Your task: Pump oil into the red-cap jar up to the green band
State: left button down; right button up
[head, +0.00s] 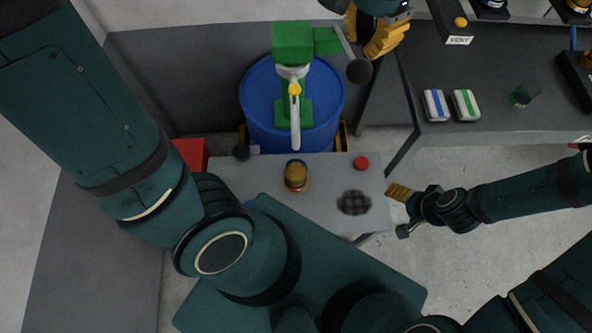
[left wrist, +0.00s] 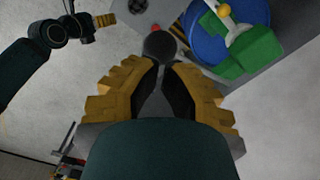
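The red-cap jar (head: 296,176) is a small amber jar standing on the grey bench, under the spout of the pump. Its red cap may be the red disc (head: 361,163) lying to its right. The green pump (head: 292,45) sits on a blue drum (head: 262,100). Its lever ends in a dark ball knob (head: 359,71). My left gripper (head: 366,50) is at that knob; in the left wrist view the knob (left wrist: 158,45) lies at the fingertips. Whether they grip it is unclear. My right gripper (head: 400,212) is open and empty, right of the bench. The green band and oil level are too small to make out.
A dark checked patch (head: 354,203) is on the bench. A red box (head: 190,152) is at its left. The dark table (head: 480,75) at right holds a blue-striped block (head: 436,105), a green-striped block (head: 466,105) and a green cup (head: 524,94).

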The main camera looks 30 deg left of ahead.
aim_at(362, 63)
pick_arm(q)
jog(key=shift+f, duration=0.15)
pick_arm(e)
jog(key=shift+f, duration=0.1)
pick_arm(q)
jog(key=shift+f+b, duration=0.95)
jog(key=shift+f, duration=0.45)
pick_arm(e)
jog(key=shift+f, duration=0.9)
jog(key=shift+s, duration=0.15)
pick_arm(q)
jog(key=shift+s+f, duration=0.1)
jog(key=shift+f, duration=0.15)
pick_arm(e)
jog(key=shift+s+a+f+b, duration=0.1)
jog(key=shift+s+f+b, duration=0.1)
jog(key=shift+f+b, duration=2.85)
jog(key=shift+s+a+f+b, duration=0.1)
jog(key=shift+s+f+b, duration=0.1)
jog(key=shift+f+b, duration=2.85)
pick_arm(q)
notch_tip(362, 63, down, 16)
jog(key=s+d, duration=0.1)
jog(key=shift+s, duration=0.15)
jog(key=shift+r, duration=0.1)
pick_arm(e)
jog(key=shift+r, duration=0.1)
